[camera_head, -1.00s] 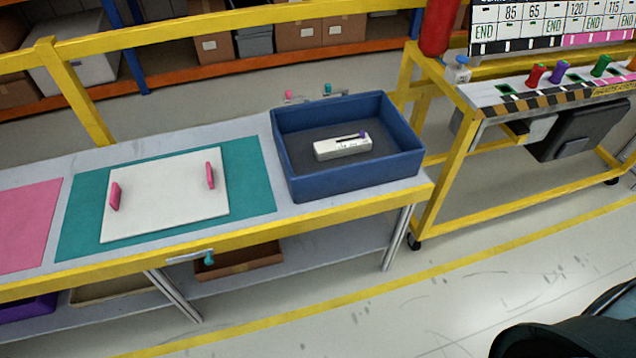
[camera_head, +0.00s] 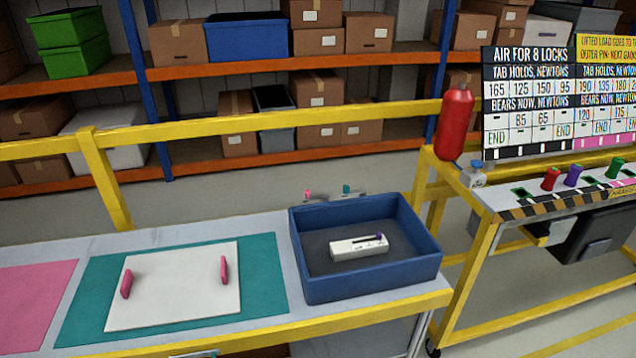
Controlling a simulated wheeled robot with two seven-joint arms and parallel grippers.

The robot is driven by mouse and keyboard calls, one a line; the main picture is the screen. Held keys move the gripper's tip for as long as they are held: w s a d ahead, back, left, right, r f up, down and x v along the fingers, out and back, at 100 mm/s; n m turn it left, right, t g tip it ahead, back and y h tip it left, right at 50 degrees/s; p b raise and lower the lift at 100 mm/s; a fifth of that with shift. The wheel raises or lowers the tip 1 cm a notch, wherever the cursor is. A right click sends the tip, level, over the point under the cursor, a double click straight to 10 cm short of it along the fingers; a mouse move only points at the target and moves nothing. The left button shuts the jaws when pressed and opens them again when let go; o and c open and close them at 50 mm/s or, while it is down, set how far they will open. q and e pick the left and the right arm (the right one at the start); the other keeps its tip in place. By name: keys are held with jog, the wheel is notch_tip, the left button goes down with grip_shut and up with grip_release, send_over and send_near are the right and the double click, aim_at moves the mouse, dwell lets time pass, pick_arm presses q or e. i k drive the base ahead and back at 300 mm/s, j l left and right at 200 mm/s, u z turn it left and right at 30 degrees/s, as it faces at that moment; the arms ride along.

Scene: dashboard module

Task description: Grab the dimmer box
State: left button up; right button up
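A small white box with a dark slot and a purple knob on top, which looks like the dimmer box (camera_head: 358,248), lies inside the blue open tray (camera_head: 372,281) at the right end of the workbench. It lies near the middle of the tray floor, apart from the walls. Neither of my grippers shows in the head view.
A white board (camera_head: 180,285) with two pink handles lies on a teal mat (camera_head: 268,287). A pink mat (camera_head: 30,305) is at the left. A yellow rail (camera_head: 280,124) runs behind the bench. A yellow-framed cart (camera_head: 470,275) with colored knobs stands right.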

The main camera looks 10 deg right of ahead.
aim_at(359, 248)
jog(key=i+l, duration=0.1)
jog(key=l, duration=0.3)
jog(key=i+l, duration=0.15)
jog(key=l, duration=0.25)
jog(key=i+l, duration=0.1)
jog(key=l, duration=0.35)
jog(key=i+l, duration=0.1)
jog(key=l, duration=0.3)
jog(key=i+l, duration=0.1)
jog(key=l, duration=0.3)
jog(key=i+l, duration=0.15)
jog(key=l, duration=0.25)
jog(key=u, duration=0.05)
